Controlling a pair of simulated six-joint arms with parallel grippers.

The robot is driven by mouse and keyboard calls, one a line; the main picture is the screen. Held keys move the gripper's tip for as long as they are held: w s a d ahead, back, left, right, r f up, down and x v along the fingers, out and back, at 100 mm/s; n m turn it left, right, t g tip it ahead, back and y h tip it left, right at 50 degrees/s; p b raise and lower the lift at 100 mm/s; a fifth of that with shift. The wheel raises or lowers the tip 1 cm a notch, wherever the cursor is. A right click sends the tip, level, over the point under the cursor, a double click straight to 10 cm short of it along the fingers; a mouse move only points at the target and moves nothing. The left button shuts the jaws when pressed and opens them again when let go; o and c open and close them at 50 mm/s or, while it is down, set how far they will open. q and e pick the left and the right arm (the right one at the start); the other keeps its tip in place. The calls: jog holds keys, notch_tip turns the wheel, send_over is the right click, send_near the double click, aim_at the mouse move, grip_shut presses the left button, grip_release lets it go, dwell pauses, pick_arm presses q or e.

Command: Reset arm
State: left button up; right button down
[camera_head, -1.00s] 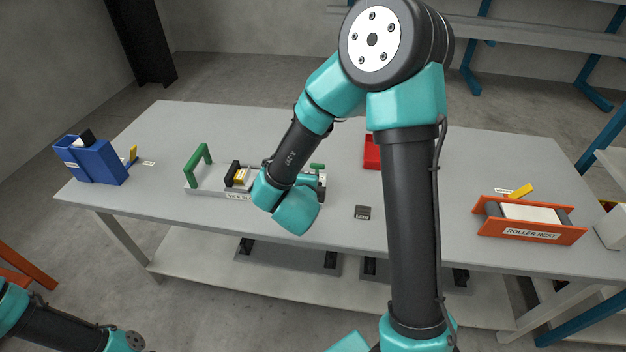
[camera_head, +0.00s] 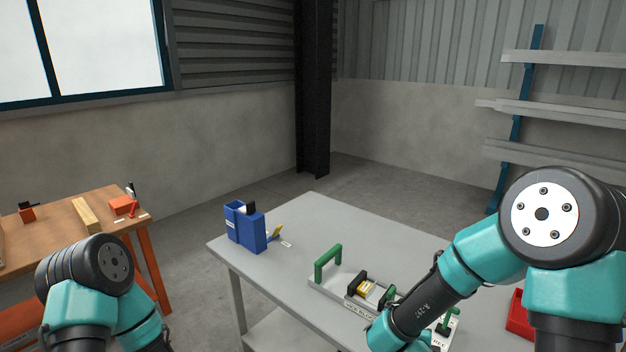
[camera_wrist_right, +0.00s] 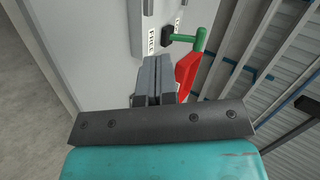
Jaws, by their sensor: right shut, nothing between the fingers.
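My right gripper (camera_wrist_right: 155,82) shows in the right wrist view with its two grey fingers together and nothing between them. It is over the grey table, near a green-handled lever (camera_wrist_right: 188,38) and a red tray (camera_wrist_right: 187,75). In the head view my right arm comes in at the lower right and its gripper is hidden. The arm partly covers a jig plate (camera_head: 328,284) with a green handle (camera_head: 328,262) and a yellow piece (camera_head: 365,286). My left arm shows at the lower left, but its gripper is out of frame.
A blue holder (camera_head: 246,228) stands at the grey table's (camera_head: 300,215) far left corner. A red tray (camera_head: 519,318) is partly hidden behind my right arm. A wooden bench (camera_head: 60,230) with an orange frame stands at left. Shelves (camera_head: 560,57) are at the right.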

jog(key=s+a+f+n+g+y, duration=0.2)
jog(key=a+f+n+y, duration=0.1)
jog(key=a+f+n, duration=0.25)
jog(key=s+a+f+n+g+y, duration=0.2)
jog(key=s+a+f+n+y, duration=0.15)
jog(key=f, duration=0.35)
jog(key=s+d+f+n+g+y, duration=0.3)
jog(key=s+f+n, duration=0.4)
jog(key=f+n, duration=0.3)
jog(key=shift+d+f+n+g, duration=0.3)
jog(key=shift+n+g, duration=0.4)
jog(key=shift+n, duration=0.2)
